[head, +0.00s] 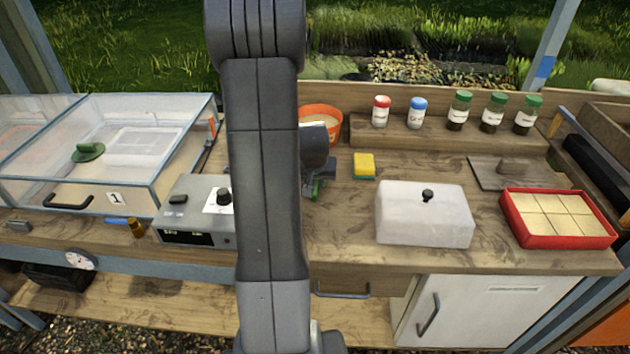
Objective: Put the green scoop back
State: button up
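My arm stands in the middle of the head view and hides part of the bench behind it. My gripper (316,178) is low over the bench, just right of the arm column, partly hidden by my own links. A small dark green piece (314,189) shows right at the gripper; it may be the green scoop, but its shape is too small and covered to be sure. I cannot tell whether the fingers are closed on it. An orange bowl (334,111) with pale contents stands behind the gripper.
A white lidded box (423,214) and a red tray (573,239) of pale blocks stand at right. A yellow sponge (364,164) lies behind the box. Several jars (461,110) line the back shelf.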

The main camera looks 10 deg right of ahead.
jog(key=shift+o, duration=0.6)
jog(key=shift+s+r, duration=0.1)
jog(key=shift+r, duration=0.4)
jog(key=v, duration=1.1)
